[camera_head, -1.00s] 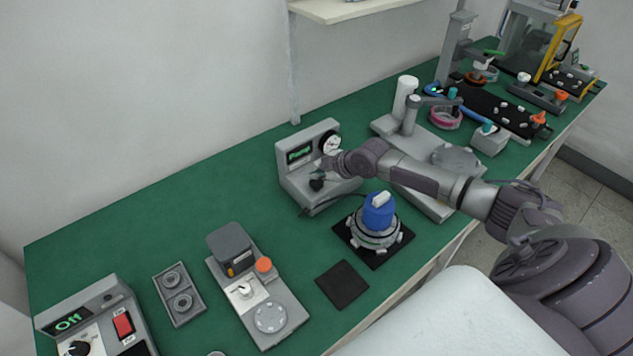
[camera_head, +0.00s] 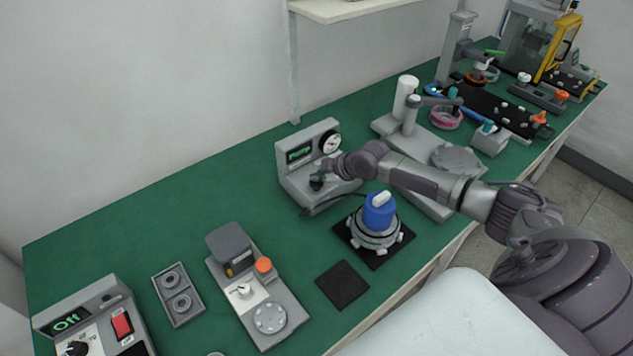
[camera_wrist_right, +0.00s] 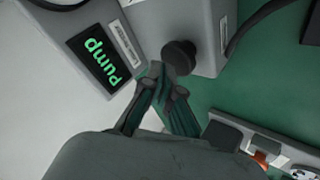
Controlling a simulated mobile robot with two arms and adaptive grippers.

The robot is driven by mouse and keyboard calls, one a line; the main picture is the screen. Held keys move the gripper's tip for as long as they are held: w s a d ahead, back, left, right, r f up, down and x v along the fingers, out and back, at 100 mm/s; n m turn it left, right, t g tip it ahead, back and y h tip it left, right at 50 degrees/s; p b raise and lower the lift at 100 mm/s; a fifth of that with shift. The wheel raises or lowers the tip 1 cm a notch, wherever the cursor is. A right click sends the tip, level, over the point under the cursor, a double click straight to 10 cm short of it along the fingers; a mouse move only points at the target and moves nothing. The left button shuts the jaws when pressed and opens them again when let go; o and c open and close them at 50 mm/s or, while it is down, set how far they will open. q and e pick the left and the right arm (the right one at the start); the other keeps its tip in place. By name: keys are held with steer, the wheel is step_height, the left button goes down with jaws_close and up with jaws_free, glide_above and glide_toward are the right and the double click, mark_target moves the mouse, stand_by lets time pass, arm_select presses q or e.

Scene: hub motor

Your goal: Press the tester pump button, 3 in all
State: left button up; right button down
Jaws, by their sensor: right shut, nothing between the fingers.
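The tester (camera_head: 301,180) is a grey box on the green bench with a round gauge (camera_head: 330,142) and a lit display (camera_head: 299,153). In the right wrist view its display (camera_wrist_right: 95,60) reads "Pump". A dark round pump button (camera_wrist_right: 180,55) sticks out of the tester's base beside the display. It also shows in the head view (camera_head: 316,184). My right gripper (camera_head: 324,170) is shut and empty at the tester's front. In the wrist view its fingertips (camera_wrist_right: 162,82) are close beside the button; I cannot tell if they touch it. My left gripper is not in view.
A hub with a blue top (camera_head: 378,213) stands on a black mat in front of the tester, joined by a dark hose. A grey press fixture (camera_head: 430,201) lies under my right arm. Bench space left of the tester (camera_head: 215,195) is clear.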

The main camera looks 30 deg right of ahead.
mark_target(318, 183)
steer(key=shift+f+b, duration=0.8)
steer(key=shift+f, duration=0.3)
stand_by(0.6)
steer(key=shift+r, duration=0.1)
steer(key=shift+r+p, duration=1.1)
steer(key=shift+r, duration=0.25)
step_height(318, 183, up, 5)
steer(key=p, duration=0.4)
stand_by(1.6)
